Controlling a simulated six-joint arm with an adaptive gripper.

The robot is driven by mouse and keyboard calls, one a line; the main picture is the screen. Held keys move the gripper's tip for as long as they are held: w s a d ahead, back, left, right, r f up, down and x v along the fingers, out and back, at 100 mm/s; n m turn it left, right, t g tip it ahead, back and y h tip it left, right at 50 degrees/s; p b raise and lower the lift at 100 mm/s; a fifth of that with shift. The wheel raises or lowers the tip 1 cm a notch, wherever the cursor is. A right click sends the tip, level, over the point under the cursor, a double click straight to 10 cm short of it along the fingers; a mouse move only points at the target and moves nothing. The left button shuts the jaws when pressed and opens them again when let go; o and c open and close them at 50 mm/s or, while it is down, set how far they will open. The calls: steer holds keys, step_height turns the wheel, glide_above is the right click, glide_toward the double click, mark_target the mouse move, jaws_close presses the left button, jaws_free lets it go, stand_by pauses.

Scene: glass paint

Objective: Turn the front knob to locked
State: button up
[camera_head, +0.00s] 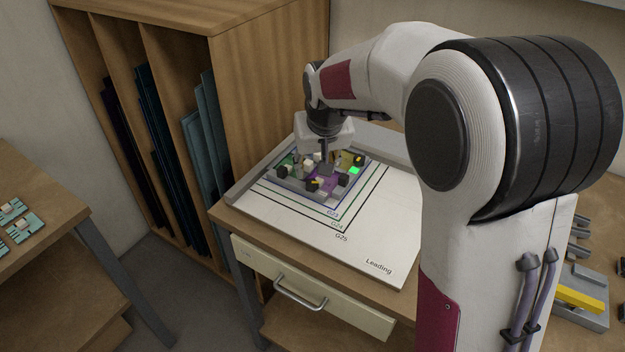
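A small grey fixture (291,189) lies on the white board and holds a panel with purple, green and other coloured pieces. Several black knobs with yellow marks sit around its edge. The knob at the front edge (313,185) is black with a yellow top; its exact angle is too small to read. Another black knob (343,180) is at the right corner, and one with yellow (359,160) is at the back right. My gripper (325,165) points down over the fixture, behind the front knob. Its fingertips are small and I cannot tell whether they touch anything.
A bright green patch (354,170) shows at the fixture's right side. The white board (320,253) has nested printed outlines, with bare space in front. Grey rails (262,169) border it. A wooden rack (268,85) of glass sheets stands behind left. A drawer (310,300) is below.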

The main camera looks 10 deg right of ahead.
mark_target(312, 183)
steer(key=shift+f, duration=0.15)
stand_by(0.3)
steer(key=shift+x, duration=3.75)
steer(key=shift+w, duration=0.1)
steer(key=shift+c, duration=0.3)
steer(key=c, duration=1)
